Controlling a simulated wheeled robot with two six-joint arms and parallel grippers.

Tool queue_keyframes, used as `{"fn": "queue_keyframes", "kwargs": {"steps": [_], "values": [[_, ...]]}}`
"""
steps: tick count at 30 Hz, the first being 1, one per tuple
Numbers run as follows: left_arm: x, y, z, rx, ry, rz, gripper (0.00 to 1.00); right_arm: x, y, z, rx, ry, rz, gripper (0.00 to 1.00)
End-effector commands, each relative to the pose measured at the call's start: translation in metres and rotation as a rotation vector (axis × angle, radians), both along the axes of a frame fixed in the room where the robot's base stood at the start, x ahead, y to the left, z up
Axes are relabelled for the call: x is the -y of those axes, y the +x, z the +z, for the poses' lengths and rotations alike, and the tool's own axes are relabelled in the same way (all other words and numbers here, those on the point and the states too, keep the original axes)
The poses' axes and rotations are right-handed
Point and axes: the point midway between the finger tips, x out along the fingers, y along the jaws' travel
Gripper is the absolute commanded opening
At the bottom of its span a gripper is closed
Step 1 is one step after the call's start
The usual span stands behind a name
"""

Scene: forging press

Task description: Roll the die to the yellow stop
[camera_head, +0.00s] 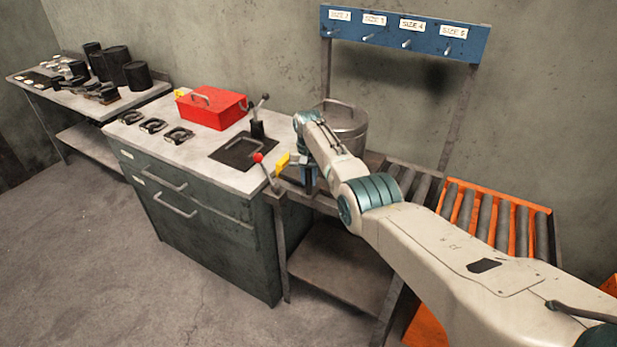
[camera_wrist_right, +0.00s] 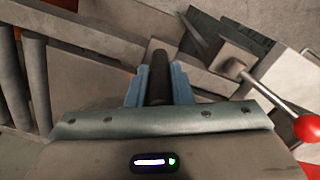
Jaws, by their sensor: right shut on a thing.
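My right gripper (camera_head: 309,180) reaches down at the roller table, beside the workbench's right end. In the right wrist view its blue fingers (camera_wrist_right: 157,88) are shut on a dark round bar (camera_wrist_right: 158,72). I cannot tell whether this bar belongs to the die; the die's body is not clearly visible, and my arm hides part of the roller table. A yellow block (camera_head: 283,160), which looks like the stop, sits at the bench's right edge, just left of the gripper. My left gripper is not in view.
A red-knobbed lever (camera_head: 264,168) stands close left of the gripper; its knob shows in the wrist view (camera_wrist_right: 307,127). A large grey metal container (camera_head: 348,125) is behind my arm. A red toolbox (camera_head: 212,108) is on the bench. Orange-framed rollers (camera_head: 496,212) lie right.

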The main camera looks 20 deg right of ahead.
Motion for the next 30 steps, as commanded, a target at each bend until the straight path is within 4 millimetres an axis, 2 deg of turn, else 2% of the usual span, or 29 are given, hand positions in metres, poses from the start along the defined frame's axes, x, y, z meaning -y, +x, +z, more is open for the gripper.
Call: {"fn": "queue_keyframes", "kwargs": {"steps": [3,4,6,7,15,19,30], "values": [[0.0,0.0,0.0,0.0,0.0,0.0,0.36,-0.004,0.003,0.004,0.011,0.004,0.003,0.0],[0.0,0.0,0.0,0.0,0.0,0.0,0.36,-0.004,0.003,0.004,0.011,0.004,0.003,0.26],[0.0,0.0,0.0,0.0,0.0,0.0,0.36,-0.003,0.003,0.004,0.011,0.004,0.003,0.39],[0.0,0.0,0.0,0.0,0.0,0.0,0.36,-0.003,0.003,0.004,0.01,0.003,0.003,0.42],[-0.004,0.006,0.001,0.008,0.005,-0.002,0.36,-0.002,0.002,0.003,0.007,0.003,0.002,0.42],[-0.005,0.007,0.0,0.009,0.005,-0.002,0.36,-0.002,0.003,0.012,0.007,0.002,0.002,0.42],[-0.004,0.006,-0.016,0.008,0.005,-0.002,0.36,-0.004,0.005,0.08,0.009,0.002,0.004,0.42]]}}
